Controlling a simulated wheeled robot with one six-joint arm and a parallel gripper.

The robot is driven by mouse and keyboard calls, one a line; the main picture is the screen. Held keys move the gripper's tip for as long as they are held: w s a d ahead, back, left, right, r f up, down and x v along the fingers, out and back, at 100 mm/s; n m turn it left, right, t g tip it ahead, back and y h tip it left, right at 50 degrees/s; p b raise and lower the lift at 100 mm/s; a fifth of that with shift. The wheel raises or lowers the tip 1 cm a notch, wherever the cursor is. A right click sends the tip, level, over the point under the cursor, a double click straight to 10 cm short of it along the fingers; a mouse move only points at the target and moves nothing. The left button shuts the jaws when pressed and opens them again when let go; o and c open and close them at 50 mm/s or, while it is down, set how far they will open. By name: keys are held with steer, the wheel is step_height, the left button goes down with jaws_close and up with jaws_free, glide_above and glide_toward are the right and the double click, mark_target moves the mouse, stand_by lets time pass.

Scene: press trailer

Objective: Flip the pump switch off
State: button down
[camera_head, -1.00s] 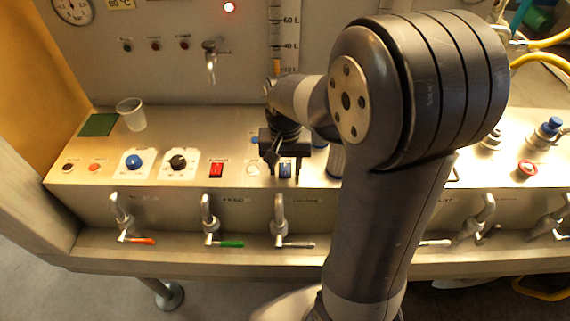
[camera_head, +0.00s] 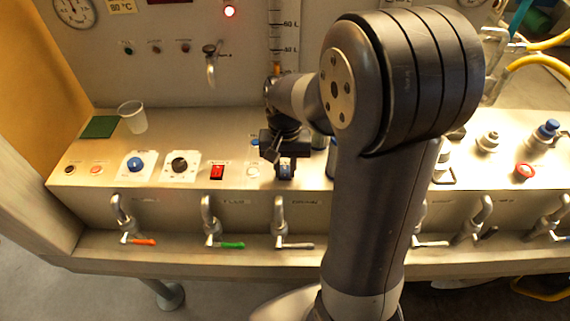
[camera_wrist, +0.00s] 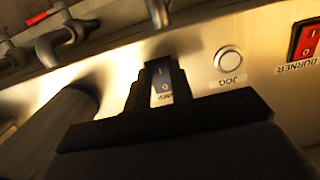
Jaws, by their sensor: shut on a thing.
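The pump switch (camera_head: 286,173) is a small dark blue rocker on the sloped metal panel, and it also shows in the wrist view (camera_wrist: 161,83) with a white I and O. Its label is partly covered. My gripper (camera_head: 285,168) is at the switch, pointing down at the panel. In the wrist view its dark fingers (camera_wrist: 163,78) stand close on both sides of the rocker, shut on it. I cannot tell which way the rocker is tipped.
Left of the switch are the white JOG button (camera_wrist: 228,60) and the red burner switch (camera_head: 218,171). Taps with coloured levers (camera_head: 230,244) line the front below. A clear cup (camera_head: 132,116) stands at the back left. Blue-topped knobs (camera_head: 548,130) stand at the right.

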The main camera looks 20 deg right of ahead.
mark_target(285, 165)
steer(key=shift+w+d+r+g+y+p, duration=0.1)
steer(key=shift+w+r+g+y+p, duration=0.15)
steer(key=shift+g+p, duration=0.75)
steer(key=shift+f+p, duration=0.1)
steer(key=shift+p, duration=0.3)
steer(key=shift+f, duration=0.1)
steer(key=c, duration=1.2)
jaws_free()
steer(key=shift+c, duration=0.2)
steer(key=v, duration=1)
steer(key=shift+w+r+b, duration=0.25)
steer(key=shift+r+b, duration=0.1)
steer(key=shift+r, duration=0.05)
steer(key=shift+d+f, duration=0.1)
